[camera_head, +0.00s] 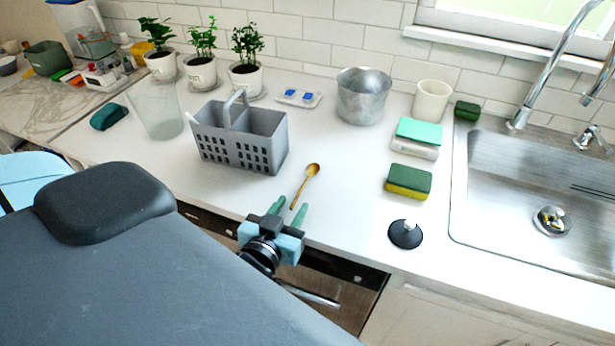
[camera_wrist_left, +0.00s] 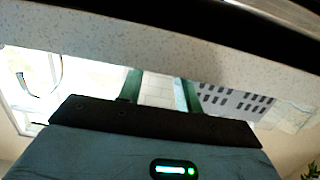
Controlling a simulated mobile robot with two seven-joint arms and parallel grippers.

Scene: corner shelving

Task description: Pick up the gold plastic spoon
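The gold plastic spoon (camera_head: 306,185) lies on the white counter (camera_head: 345,215), its bowl pointing away and its handle towards the counter's front edge. My left gripper (camera_head: 289,211) is at the front edge, just in front of the spoon's handle end. In the left wrist view the green fingers (camera_wrist_left: 160,88) also stand apart, and the spoon cannot be made out there. My right gripper is not in either view.
A grey caddy (camera_head: 240,137) stands behind the spoon to the left. A black suction-cup piece (camera_head: 405,234) and a green-yellow sponge (camera_head: 408,181) lie to the right, before the sink (camera_head: 540,190). A metal pot (camera_head: 362,96) stands at the back. Counter around the spoon is clear.

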